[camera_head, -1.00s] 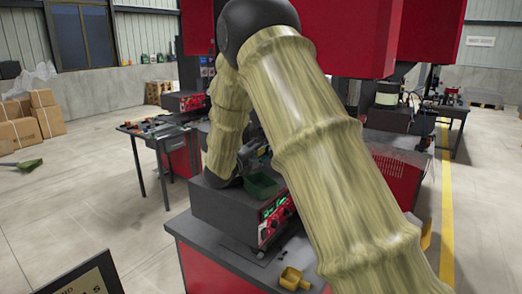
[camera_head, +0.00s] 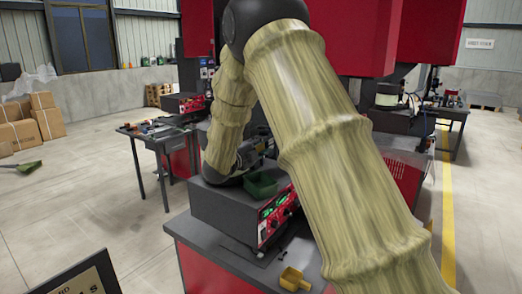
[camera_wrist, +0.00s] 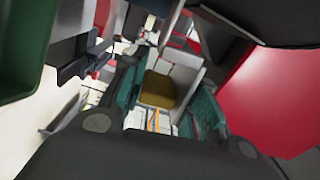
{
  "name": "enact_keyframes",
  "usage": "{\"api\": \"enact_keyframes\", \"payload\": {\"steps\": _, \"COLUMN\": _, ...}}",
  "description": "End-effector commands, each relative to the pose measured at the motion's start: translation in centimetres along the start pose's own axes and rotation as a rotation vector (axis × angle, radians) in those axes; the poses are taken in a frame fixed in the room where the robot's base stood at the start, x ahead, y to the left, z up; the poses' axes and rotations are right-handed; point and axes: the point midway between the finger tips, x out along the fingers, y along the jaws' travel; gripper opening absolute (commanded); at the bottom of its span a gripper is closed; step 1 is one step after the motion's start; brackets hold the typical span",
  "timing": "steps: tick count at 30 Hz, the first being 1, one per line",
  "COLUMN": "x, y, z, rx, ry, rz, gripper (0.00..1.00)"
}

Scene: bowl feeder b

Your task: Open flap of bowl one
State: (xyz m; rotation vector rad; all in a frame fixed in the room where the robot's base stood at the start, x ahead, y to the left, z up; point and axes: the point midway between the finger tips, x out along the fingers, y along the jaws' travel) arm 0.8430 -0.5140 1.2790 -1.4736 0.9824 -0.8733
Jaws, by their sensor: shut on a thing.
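My gripper (camera_wrist: 168,108) shows in the wrist view as two teal-padded fingers on either side of an olive-yellow, flap-like piece (camera_wrist: 158,90). It is shut on this piece, though the exact contact is hard to see. I cannot tell for sure that the piece is the flap of bowl one. In the head view my arm hides most of the gripper and the bowl behind it. A dark feeder unit (camera_head: 225,212) with a red control panel (camera_head: 277,216) stands below my wrist. A green bin (camera_head: 262,188) sits on top of it.
The green bin's wall (camera_wrist: 18,55) fills the wrist view's left edge. A side table (camera_head: 150,137) with tools stands behind to the left. The left floor is mostly clear.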

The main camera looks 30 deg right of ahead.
Motion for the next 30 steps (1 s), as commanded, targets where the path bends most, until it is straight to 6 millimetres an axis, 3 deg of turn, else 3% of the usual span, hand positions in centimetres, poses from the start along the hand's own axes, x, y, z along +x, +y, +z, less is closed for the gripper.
{"api": "enact_keyframes", "payload": {"steps": 8, "x": -0.2, "y": 0.7, "z": 0.0, "rx": -0.011, "ry": -0.001, "rz": 0.01, "gripper": 0.06}}
{"api": "enact_keyframes", "payload": {"steps": 9, "x": -0.2, "y": 0.7, "z": 0.0, "rx": -0.011, "ry": -0.001, "rz": 0.01, "gripper": 0.34}}
{"api": "enact_keyframes", "payload": {"steps": 12, "x": -0.2, "y": 0.6, "z": 0.0, "rx": -0.009, "ry": -0.001, "rz": 0.008, "gripper": 0.48}}
{"api": "enact_keyframes", "payload": {"steps": 23, "x": -0.4, "y": 0.3, "z": 0.0, "rx": -0.006, "ry": -0.001, "rz": 0.004, "gripper": 0.48}}
{"api": "enact_keyframes", "payload": {"steps": 30, "x": -3.4, "y": 0.2, "z": 0.0, "rx": -0.007, "ry": -0.002, "rz": 0.003, "gripper": 0.48}}
